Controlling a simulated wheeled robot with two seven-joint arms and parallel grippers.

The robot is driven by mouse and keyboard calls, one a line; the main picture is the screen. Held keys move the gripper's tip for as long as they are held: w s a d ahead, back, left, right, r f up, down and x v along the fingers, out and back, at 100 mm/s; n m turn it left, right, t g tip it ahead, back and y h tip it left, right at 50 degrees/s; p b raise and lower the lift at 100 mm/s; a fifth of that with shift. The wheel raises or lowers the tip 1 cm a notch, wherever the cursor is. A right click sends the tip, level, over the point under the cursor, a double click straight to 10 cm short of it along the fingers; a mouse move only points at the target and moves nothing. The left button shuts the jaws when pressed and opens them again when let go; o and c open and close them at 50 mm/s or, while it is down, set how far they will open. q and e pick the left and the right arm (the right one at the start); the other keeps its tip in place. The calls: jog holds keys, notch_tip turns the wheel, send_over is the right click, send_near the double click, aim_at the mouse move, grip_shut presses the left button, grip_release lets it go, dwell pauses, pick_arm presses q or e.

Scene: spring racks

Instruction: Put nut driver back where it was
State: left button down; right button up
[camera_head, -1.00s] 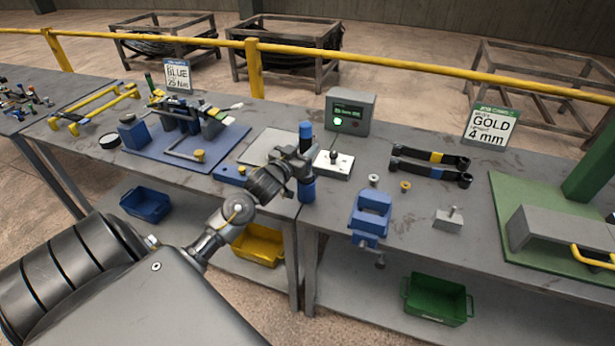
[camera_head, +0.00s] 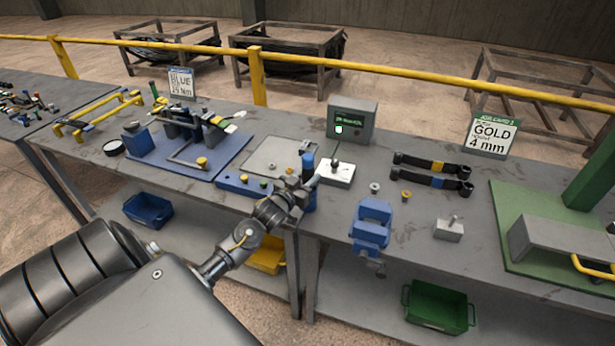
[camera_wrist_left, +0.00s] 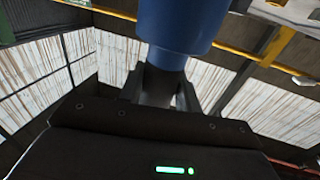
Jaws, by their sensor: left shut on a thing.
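My left gripper (camera_head: 304,184) is shut on the blue nut driver (camera_head: 308,164), above the front part of the bench. Its blue body shows above and below the fingers and stands nearly upright. In the left wrist view the thick blue cylinder (camera_wrist_left: 182,22) sits at the fingers (camera_wrist_left: 165,88); its far end is out of frame. A blue block (camera_head: 240,184) with small round spots lies left of the gripper. A grey plate (camera_head: 275,152) lies behind it. Whether the driver's lower end touches anything is unclear. My right gripper is not in view.
A white block with a knob (camera_head: 337,175) stands close right of the gripper, with a grey display box (camera_head: 352,122) behind. A blue vise (camera_head: 371,222) is at the front edge. A blue mat (camera_head: 225,160) with a fixture is left.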

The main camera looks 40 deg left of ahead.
pick_arm(q)
jog(key=c, duration=1.4)
grip_release()
jog(key=shift+f, duration=0.1)
jog(key=o, duration=0.4)
jog(key=s+d+b, duration=0.1)
jog(key=s+b, duration=0.1)
jog(key=s, duration=1)
jog(key=shift+d+b, duration=0.2)
jog(key=shift+b, duration=0.1)
